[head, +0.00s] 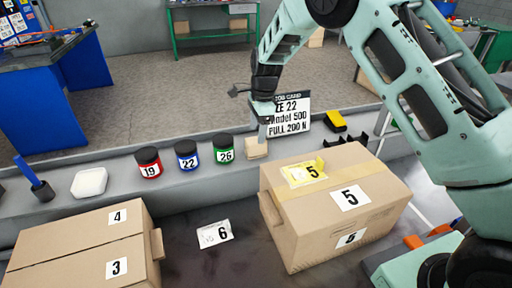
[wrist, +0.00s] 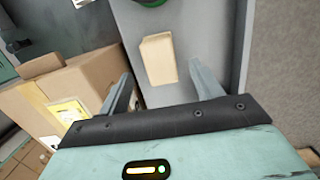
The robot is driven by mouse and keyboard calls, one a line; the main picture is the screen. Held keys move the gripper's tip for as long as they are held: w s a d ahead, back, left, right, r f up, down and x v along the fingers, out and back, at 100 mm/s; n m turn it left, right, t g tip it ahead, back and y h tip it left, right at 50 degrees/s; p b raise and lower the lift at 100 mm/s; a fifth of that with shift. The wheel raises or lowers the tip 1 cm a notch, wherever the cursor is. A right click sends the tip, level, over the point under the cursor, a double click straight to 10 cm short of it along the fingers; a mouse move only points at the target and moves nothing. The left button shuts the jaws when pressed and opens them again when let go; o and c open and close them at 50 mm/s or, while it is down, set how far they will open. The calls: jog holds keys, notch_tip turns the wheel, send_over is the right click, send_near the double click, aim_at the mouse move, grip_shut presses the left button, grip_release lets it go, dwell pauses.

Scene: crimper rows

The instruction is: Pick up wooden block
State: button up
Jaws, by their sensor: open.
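The wooden block (head: 256,149) is a small pale tan piece on the grey ledge, to the right of the green-labelled jar. It also shows in the wrist view (wrist: 158,57), standing out ahead of and roughly between the fingers. My gripper (head: 264,134) is just above the block in the head view, and its near finger partly overlaps the block there. In the wrist view my gripper (wrist: 160,70) has its two grey fingers spread apart with nothing held between them. Whether a finger touches the block cannot be told.
Jars marked 19 (head: 149,163), 22 (head: 187,156) and 26 (head: 223,150) stand left of the block. A job card (head: 290,115) is behind it. A cardboard box marked 5 (head: 335,205) is close in front. A yellow-black item (head: 335,121) lies to the right.

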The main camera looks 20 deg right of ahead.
aim_at(256, 140)
jog(key=shift+a+f+p, duration=0.15)
jog(key=shift+a+f, duration=0.05)
jog(key=shift+f, duration=1.45)
jog(key=shift+a+f+p, duration=0.15)
jog(key=shift+f, duration=1.5)
jog(key=c, duration=1.1)
